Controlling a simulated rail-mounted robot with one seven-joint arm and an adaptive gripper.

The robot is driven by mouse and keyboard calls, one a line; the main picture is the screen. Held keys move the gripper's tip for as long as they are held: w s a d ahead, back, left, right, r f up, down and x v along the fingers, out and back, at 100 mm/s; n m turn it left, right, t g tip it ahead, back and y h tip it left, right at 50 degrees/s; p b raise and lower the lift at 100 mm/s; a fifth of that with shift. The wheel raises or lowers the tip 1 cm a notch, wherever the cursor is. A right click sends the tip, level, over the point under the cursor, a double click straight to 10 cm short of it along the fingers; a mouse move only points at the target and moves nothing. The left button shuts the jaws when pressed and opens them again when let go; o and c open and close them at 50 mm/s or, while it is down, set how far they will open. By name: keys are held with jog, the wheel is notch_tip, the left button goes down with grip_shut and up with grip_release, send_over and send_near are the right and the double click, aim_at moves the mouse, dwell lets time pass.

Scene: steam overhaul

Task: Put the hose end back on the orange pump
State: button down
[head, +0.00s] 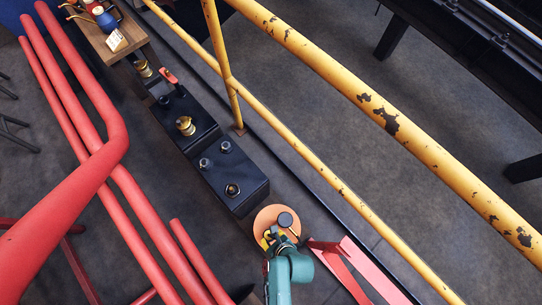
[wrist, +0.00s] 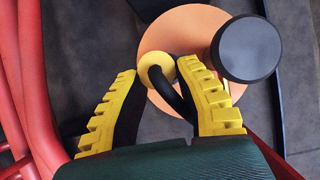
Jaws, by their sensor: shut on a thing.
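The orange pump (head: 264,216) shows from above as a round orange disc at the bottom middle of the head view. It also lies beyond my fingers in the wrist view (wrist: 185,28). A dark round cap or post (wrist: 248,48) stands over its right side. My gripper (wrist: 160,76) has yellow ridged fingers closed on the hose end (wrist: 156,64), a yellow ring-like piece with a black curved hose (wrist: 176,98). The hose end overlaps the orange disc in view; I cannot tell whether they touch. In the head view my gripper (head: 270,239) is at the disc's lower edge.
Black boxes (head: 215,160) with brass and dark fittings and a red lever (head: 169,76) run up-left from the pump. Yellow railings (head: 290,143) pass on the right, red pipes (head: 105,150) on the left. A red frame (head: 340,262) stands close right of my arm.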

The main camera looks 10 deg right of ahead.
jog(key=shift+f, duration=0.25)
jog(key=shift+f+b, duration=0.85)
jog(key=shift+f, duration=0.9)
jog(key=c, duration=0.8)
grip_release()
jog(key=v, duration=1.2)
